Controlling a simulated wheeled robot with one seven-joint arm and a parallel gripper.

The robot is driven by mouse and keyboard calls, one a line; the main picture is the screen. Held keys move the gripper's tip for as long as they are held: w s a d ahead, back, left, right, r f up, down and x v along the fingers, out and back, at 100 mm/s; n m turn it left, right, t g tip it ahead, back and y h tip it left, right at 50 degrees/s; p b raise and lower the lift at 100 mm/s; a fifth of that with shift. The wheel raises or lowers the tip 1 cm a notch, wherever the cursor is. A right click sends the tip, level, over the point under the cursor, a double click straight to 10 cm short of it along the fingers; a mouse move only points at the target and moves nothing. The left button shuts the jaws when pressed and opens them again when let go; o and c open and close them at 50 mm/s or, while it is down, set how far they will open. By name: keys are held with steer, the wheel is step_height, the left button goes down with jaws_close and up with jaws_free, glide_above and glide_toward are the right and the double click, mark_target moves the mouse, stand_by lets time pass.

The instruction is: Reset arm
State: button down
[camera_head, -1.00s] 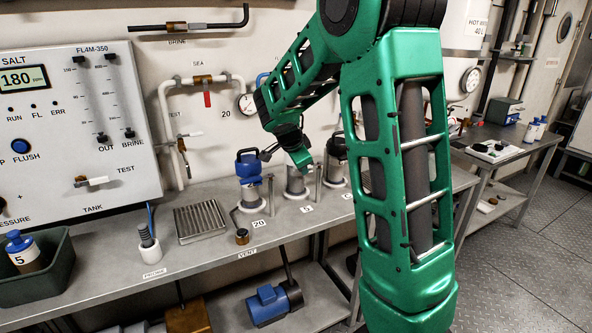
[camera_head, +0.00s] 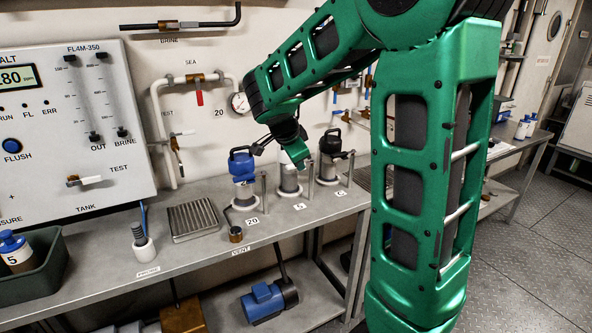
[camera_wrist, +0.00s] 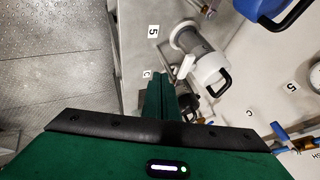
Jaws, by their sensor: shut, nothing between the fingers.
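My green arm reaches over the bench in the head view. My gripper (camera_head: 304,160) is shut and empty, close to the middle filter housing, marked 5; I cannot tell whether it touches. In the wrist view the shut green fingers (camera_wrist: 163,78) point at the bench, beside the grey housing with a white head and black handle (camera_wrist: 210,68). A blue-topped housing (camera_head: 243,178) stands left of the gripper, marked 20. A black-topped housing (camera_head: 330,158), marked C, stands to the right. The arm partly hides the middle housing (camera_head: 289,182).
A dark bin (camera_head: 40,275) is at left. White pipes and a gauge (camera_head: 240,103) are on the wall behind. Open floor lies at right.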

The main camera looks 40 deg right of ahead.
steer(key=shift+v, duration=2.2)
steer(key=shift+s+d, duration=0.15)
steer(key=shift+s, duration=0.15)
steer(key=s+a+f+n+g+y, duration=0.1)
steer(key=s+n, duration=0.3)
steer(key=s, duration=0.6)
steer(key=s+a+f+n+g+y, duration=0.1)
steer(key=s+a+f+n+y, duration=0.1)
steer(key=s, duration=0.8)
steer(key=s+a+f+n+g+y, duration=0.1)
steer(key=s+f+n, duration=0.4)
steer(key=s, duration=0.5)
steer(key=n+g+y, duration=0.1)
steer(key=n+y, duration=0.1)
steer(key=shift+s+a+f+n, duration=0.2)
steer(key=shift+s+a+n, duration=0.1)
steer(key=shift+s+a, duration=0.1)
